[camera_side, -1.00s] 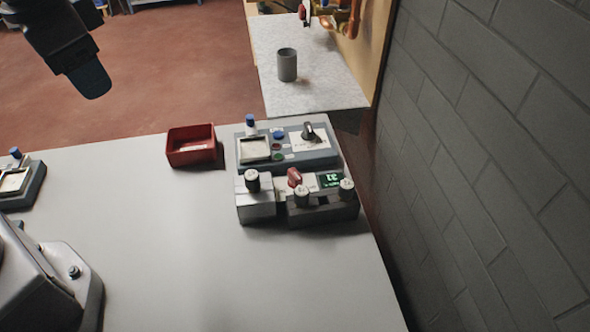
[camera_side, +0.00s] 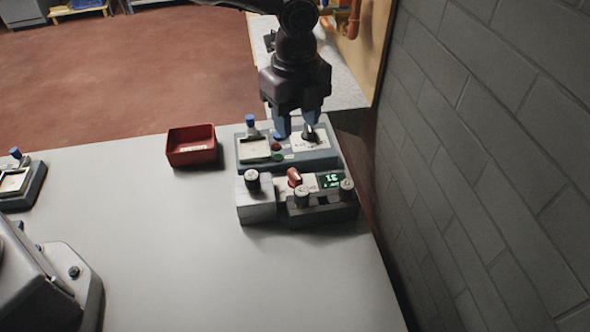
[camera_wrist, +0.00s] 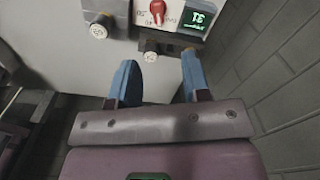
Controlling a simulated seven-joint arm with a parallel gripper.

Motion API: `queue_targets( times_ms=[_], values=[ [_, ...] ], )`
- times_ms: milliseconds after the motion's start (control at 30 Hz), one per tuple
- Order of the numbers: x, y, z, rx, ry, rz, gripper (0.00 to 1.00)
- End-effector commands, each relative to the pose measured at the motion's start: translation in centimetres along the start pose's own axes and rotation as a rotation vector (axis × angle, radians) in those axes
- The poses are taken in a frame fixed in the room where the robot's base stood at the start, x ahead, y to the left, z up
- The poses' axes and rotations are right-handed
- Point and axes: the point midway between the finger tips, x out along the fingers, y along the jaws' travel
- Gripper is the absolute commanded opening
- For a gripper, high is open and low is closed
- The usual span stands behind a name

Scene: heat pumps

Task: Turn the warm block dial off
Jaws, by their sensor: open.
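A red dial (camera_side: 294,177) sits on a white plate beside a lit green display (camera_side: 331,180) that reads about 31. In the wrist view the red dial (camera_wrist: 157,12) shows near the top edge, with printed marks around it and the display (camera_wrist: 198,17) to its right. My gripper (camera_side: 297,128) is open and empty, fingers down, in the air. In the side view its fingers overlap the rear unit; in the wrist view the fingers (camera_wrist: 160,85) show below the red dial, apart from it. The dial's label is not readable.
Capped vials (camera_side: 301,197) (camera_side: 347,189) (camera_side: 252,180) stand around the red dial. The rear unit has a black dial (camera_side: 309,135) and coloured buttons. A red tray (camera_side: 191,147) stands left. A brick wall (camera_side: 490,150) rises right. The front table is clear.

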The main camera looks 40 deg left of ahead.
Motion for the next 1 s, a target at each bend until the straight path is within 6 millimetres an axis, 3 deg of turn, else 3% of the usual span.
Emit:
queue_targets(
  times_ms=[267,700,1000],
  values=[
    [2.1,0.3,0.0,0.061,-0.002,0.012,0.44],
    [10.8,0.3,0.0,0.058,-0.002,0.01,0.44],
    [13.0,0.3,0.1,0.058,-0.003,0.007,0.44]
  ],
)
